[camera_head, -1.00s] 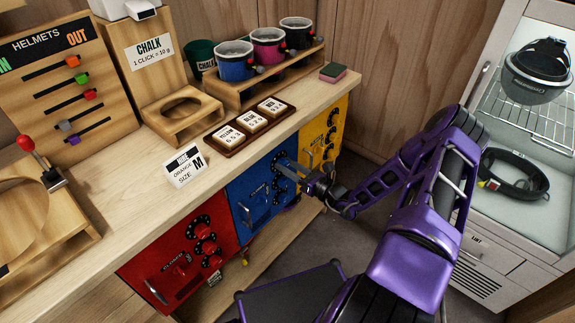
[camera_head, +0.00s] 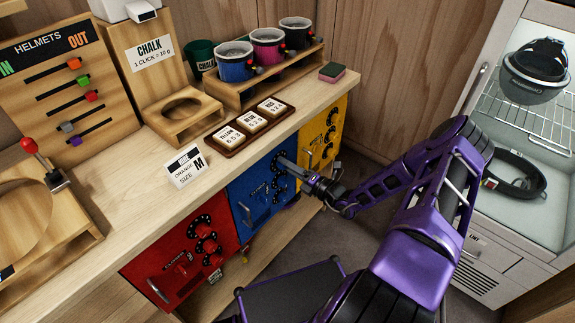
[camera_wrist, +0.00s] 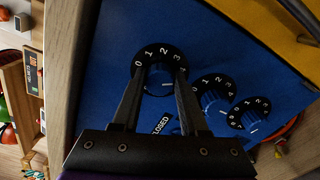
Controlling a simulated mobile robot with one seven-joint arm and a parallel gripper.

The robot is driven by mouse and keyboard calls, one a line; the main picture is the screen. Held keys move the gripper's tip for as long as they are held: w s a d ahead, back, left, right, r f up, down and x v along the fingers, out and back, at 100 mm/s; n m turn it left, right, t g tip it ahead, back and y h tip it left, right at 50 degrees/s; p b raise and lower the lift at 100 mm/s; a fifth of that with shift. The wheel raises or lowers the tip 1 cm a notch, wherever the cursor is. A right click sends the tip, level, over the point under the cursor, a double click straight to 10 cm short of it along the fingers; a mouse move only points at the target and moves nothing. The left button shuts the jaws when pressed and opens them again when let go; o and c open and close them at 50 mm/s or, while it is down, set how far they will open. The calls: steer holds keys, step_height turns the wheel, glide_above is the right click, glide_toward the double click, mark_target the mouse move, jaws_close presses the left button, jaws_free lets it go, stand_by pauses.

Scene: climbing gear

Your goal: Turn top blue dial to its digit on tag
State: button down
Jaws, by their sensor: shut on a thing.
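The top blue dial (camera_wrist: 158,80) is a blue knob on a black ring with white digits, on the blue door (camera_wrist: 115,35). My gripper (camera_wrist: 160,75) is shut on this knob, one finger on each side. The digit it points at is not clear to me. Two more blue dials, the middle (camera_wrist: 214,98) and the lower (camera_wrist: 250,117), lie free to the right in the wrist view. In the head view, my gripper (camera_head: 284,163) reaches the upper dial of the blue door (camera_head: 245,208) and partly covers it. The blue tag (camera_head: 252,121) lies on the counter; its digits are too small to read surely.
A red door (camera_head: 165,262) and a yellow door (camera_head: 318,140), each with dials, flank the blue one. A yellow tag (camera_head: 228,135) and a red tag (camera_head: 271,106) share the dark tray. A size card (camera_head: 185,167) stands on the counter above. The blue door's handle (camera_head: 255,210) stands out.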

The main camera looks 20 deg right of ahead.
steer(key=m, duration=0.5)
steer(key=shift+f+m, duration=0.1)
steer(key=shift+m, duration=0.2)
stand_by(0.5)
steer(key=shift+c, duration=2.2)
jaws_free()
steer(key=shift+s, duration=0.1)
steer(key=v, duration=1.7)
steer(key=shift+s+d, duration=0.1)
steer(key=shift+s, duration=0.05)
